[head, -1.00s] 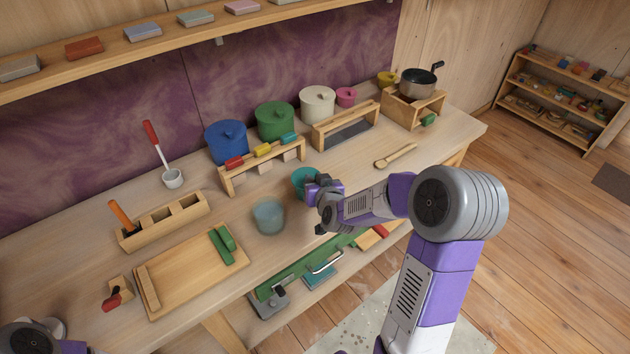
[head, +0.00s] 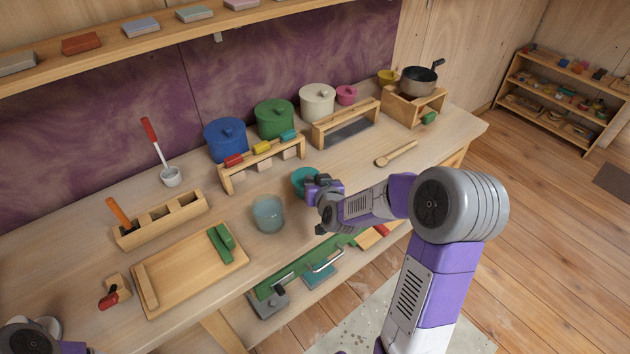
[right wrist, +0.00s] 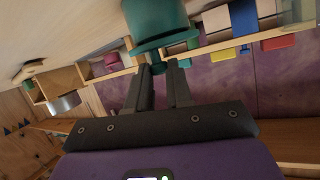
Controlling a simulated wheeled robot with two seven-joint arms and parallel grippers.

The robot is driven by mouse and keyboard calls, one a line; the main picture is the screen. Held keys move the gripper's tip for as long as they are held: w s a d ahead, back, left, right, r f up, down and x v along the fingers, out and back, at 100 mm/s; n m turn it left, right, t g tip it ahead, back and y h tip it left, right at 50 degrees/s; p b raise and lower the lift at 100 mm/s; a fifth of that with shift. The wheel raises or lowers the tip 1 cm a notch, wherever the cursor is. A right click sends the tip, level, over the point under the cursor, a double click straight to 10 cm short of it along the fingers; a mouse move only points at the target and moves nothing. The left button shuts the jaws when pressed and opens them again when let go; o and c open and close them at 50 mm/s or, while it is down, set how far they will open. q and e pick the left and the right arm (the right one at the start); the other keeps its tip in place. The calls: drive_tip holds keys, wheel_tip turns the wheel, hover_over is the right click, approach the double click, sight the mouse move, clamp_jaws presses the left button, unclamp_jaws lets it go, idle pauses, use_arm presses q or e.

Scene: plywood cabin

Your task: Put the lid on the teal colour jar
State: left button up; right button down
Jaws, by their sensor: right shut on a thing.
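The teal jar (head: 301,184) stands on the workbench near its front edge, partly hidden by my right gripper in the head view. In the right wrist view the teal jar (right wrist: 153,14) is at the top, with the bench side of the scene upward. A wider teal rim, the lid (right wrist: 160,42), lies against it, and I see no clear gap between them. My right gripper (right wrist: 165,72) is shut on the lid's small knob. The right gripper (head: 312,184) is right at the teal jar in the head view. Only part of my left arm shows at the lower left; its gripper is not visible.
A translucent bluish jar (head: 268,214) stands close to the left of the teal jar. A wooden spoon (head: 396,153) lies to the right.

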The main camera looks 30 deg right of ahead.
drive_tip(key=shift+f, duration=0.15)
drive_tip(key=c, duration=0.9)
unclamp_jaws()
drive_tip(key=shift+c, duration=0.2)
drive_tip(key=shift+s, duration=0.1)
drive_tip(key=v, duration=0.7)
drive_tip(key=shift+s+p, duration=0.2)
drive_tip(key=shift+p, duration=0.2)
